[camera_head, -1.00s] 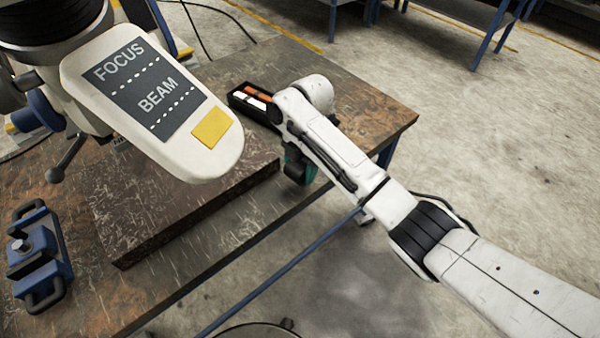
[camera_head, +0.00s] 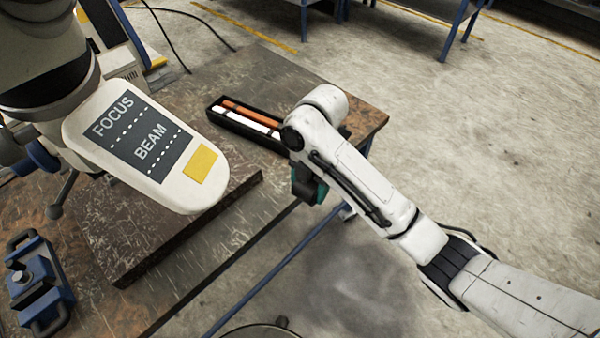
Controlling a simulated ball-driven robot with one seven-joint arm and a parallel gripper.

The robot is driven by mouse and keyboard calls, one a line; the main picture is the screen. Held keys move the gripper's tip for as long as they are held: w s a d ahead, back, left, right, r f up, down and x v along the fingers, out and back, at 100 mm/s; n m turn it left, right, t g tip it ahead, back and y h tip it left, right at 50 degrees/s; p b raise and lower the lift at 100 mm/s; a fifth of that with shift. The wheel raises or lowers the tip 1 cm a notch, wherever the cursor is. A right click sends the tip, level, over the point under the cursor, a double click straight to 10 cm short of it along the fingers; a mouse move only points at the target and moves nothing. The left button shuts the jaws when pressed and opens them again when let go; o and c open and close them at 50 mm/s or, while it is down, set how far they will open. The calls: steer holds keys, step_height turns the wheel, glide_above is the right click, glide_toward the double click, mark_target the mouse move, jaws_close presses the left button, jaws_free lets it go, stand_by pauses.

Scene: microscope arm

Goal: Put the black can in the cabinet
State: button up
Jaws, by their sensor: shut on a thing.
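My white arm reaches in from the lower right, over the right edge of the workbench. My gripper (camera_head: 308,186) shows only in part, as a dark and teal shape below the wrist. Its fingertips are hidden behind the arm. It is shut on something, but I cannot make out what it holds. It hangs near the bench's front edge. I see no black can and no cabinet in this view.
A large microscope arm marked FOCUS BEAM (camera_head: 150,145) overhangs the workbench (camera_head: 345,98). A black tray (camera_head: 221,117) with orange and white pieces lies behind my wrist. A raised dark slab (camera_head: 125,235) and a blue handled device (camera_head: 38,287) lie left. Open floor is at right.

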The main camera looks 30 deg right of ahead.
mark_target(309, 201)
steer(key=shift+s+d+r+p, duration=0.15)
steer(key=shift+s+r+p, duration=0.25)
steer(key=shift+s, duration=0.35)
steer(key=shift+s+d+r+p, duration=0.15)
steer(key=shift+s+r+p, duration=0.2)
steer(key=shift+s, duration=0.4)
steer(key=shift+f, duration=0.1)
steer(key=f+m, duration=0.1)
steer(key=a+f+m, duration=0.1)
steer(key=m, duration=0.1)
steer(key=shift+w+a+m+t+b, duration=0.1)
steer(key=shift+w+m+t+b, duration=0.1)
steer(key=shift+m+t+b, duration=0.15)
steer(key=m, duration=0.1)
steer(key=f+m, duration=0.1)
steer(key=shift+w+a+f+m+t, duration=0.1)
steer(key=shift+a+f+m+t, duration=0.05)
steer(key=shift+a+m+t, duration=0.15)
steer(key=s+f+m+t+h+b, duration=0.1)
steer(key=s+f+m+b, duration=0.2)
steer(key=f+m, duration=0.6)
steer(key=shift+s+a+f+m+h, duration=0.3)
steer(key=shift+a+m, duration=0.15)
steer(key=shift+m, duration=3.4)
